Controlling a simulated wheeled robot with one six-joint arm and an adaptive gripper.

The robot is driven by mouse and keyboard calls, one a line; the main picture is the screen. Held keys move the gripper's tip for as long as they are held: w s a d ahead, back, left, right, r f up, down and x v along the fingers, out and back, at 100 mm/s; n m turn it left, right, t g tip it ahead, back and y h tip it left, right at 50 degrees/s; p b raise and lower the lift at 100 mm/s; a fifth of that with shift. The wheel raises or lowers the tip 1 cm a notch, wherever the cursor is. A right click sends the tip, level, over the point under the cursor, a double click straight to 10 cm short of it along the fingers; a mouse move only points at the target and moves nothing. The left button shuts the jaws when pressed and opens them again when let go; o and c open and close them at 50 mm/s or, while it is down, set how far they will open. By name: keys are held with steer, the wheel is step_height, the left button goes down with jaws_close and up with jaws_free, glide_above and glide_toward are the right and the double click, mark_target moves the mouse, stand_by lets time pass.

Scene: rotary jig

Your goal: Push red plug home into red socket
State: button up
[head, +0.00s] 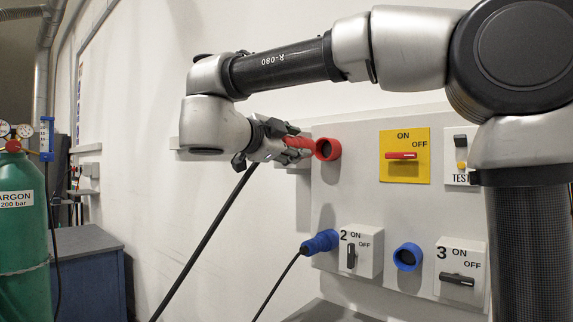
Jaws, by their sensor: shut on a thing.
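My gripper (281,143) is shut on the red plug (299,142), left of the panel. The plug points right, with its front end at the mouth of the red socket (328,149). From this angle I cannot tell whether the tip is inside the socket or just short of it. The fingers hide the back part of the plug. The red socket is a round red collar with a dark opening, at the panel's upper left. A thick black cable (205,240) runs from behind the gripper down to the left.
The grey panel (355,195) carries a yellow plate with a red switch (401,156), a TEST switch (461,150), black switches 2 (351,257) and 3 (457,279), a cabled blue plug (320,242) and an open blue socket (408,257). A green argon cylinder (22,225) stands far left.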

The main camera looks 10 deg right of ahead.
mark_target(307, 146)
stand_by(0.3)
steer(key=shift+s+d+x, duration=0.1)
steer(key=shift+x, duration=1.35)
steer(key=shift+s+d+x, duration=0.1)
steer(key=shift+x, duration=1.35)
steer(key=shift+r+x, duration=0.15)
steer(key=shift+x, duration=0.85)
steer(key=shift+r+x, duration=0.15)
steer(key=shift+x, duration=0.85)
steer(key=o, duration=1.3)
steer(key=shift+s+d, duration=0.15)
steer(key=shift+c, duration=0.2)
steer(key=v, duration=1.2)
